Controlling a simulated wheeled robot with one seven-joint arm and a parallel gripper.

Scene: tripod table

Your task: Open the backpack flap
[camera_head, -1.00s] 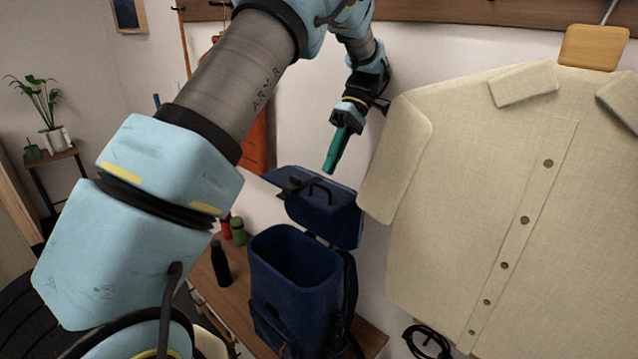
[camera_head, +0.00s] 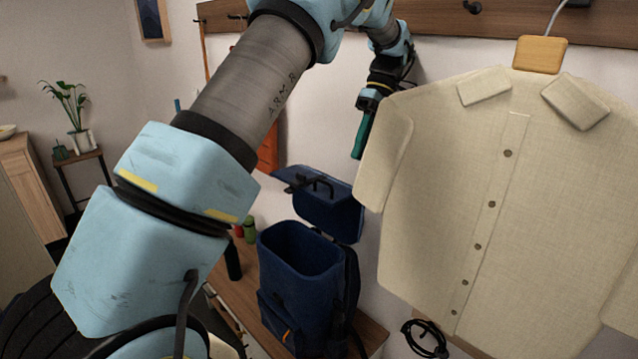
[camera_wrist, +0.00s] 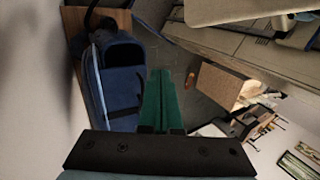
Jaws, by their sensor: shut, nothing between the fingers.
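The blue backpack (camera_head: 300,285) stands upright on the wooden bench, its main opening uncovered and dark inside. Its flap (camera_head: 330,208) is swung up and back behind the opening, toward the wall, with a dark handle on it. My gripper (camera_head: 359,152) is above the flap, apart from it, with its green fingers pointing down beside the shirt's sleeve. The fingers are shut and empty; they also show shut together in the wrist view (camera_wrist: 160,85). The backpack (camera_wrist: 120,85) is left of the fingers in that view.
A cream shirt (camera_head: 480,200) hangs close to the right of my gripper. A dark bottle (camera_head: 233,260) and red and green items stand on the bench (camera_head: 238,290) left of the backpack. A hook rail (camera_head: 440,22) runs along the wall above.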

